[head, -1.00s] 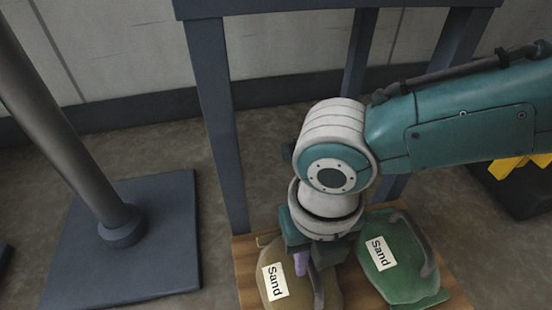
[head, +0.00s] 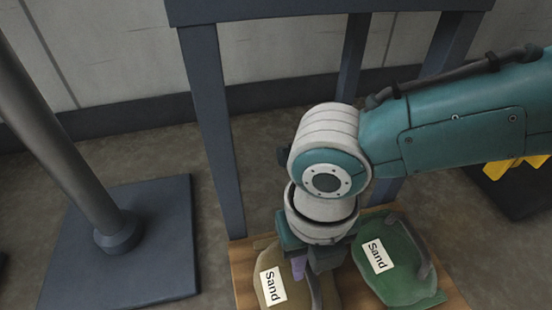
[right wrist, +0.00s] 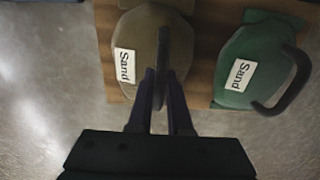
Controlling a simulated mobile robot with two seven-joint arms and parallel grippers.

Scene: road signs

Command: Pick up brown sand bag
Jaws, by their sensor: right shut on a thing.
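The brown sand bag (head: 266,262) lies on a wooden board at the bottom middle of the head view, with a white "Sand" label and a dark handle. It also shows in the right wrist view (right wrist: 140,35). My right gripper (head: 306,272) is shut on the handle of the brown bag. In the right wrist view its two fingers (right wrist: 160,88) stand on either side of the dark handle (right wrist: 162,65). Part of the bag is hidden by the gripper and the lower picture edge in the head view. My left gripper is not in view.
A green sand bag (head: 398,268) lies on the same wooden board (head: 243,262), close to the right of the brown one. A dark metal frame (head: 212,120) rises behind the board. A grey pole on a square base plate (head: 160,215) stands at the left, with bare floor around.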

